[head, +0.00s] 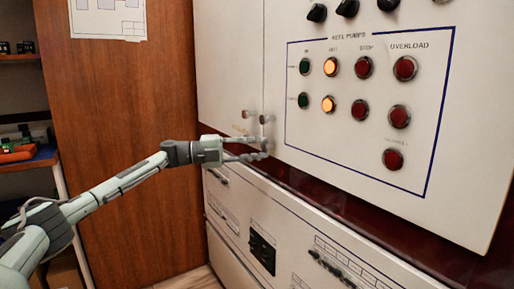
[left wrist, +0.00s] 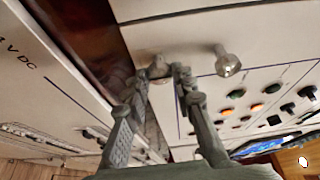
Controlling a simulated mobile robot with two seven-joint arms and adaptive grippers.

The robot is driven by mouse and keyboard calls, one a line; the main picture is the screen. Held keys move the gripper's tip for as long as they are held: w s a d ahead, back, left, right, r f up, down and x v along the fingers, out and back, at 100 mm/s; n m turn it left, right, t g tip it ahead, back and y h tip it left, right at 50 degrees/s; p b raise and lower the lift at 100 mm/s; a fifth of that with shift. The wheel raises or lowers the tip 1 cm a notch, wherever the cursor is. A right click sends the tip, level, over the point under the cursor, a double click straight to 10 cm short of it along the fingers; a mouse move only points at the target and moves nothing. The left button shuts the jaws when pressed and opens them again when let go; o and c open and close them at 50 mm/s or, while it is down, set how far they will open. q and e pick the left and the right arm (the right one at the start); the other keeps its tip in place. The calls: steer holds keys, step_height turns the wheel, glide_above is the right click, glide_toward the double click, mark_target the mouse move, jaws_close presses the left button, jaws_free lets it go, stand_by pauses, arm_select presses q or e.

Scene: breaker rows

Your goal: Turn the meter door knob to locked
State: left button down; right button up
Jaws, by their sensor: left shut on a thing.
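My left gripper (head: 265,147) reaches in from the left to the lower edge of the white upper panel. In the left wrist view its fingers (left wrist: 160,72) are closed around a small round metal knob (left wrist: 158,67), which I take to be the meter door knob. In the head view the fingers largely hide this knob. A second metal knob (left wrist: 228,62) stands free to the right in the wrist view. Small knobs (head: 245,114) also show above the gripper in the head view. I cannot read the held knob's turn position. My right gripper is not in view.
The upper panel (head: 230,60) carries lamps and buttons inside a blue outline, right of the gripper. A lower white cabinet (head: 290,235) with switches juts out below. A brown wooden wall (head: 115,110) stands to the left, beside a shelf (head: 40,155) with small items.

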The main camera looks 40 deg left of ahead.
arm_select(q)
steer(key=shift+m, duration=0.4)
steer(key=c, duration=1.3)
jaws_free()
steer(key=shift+o, duration=0.2)
steer(key=v, duration=1.2)
steer(key=shift+d, duration=0.1)
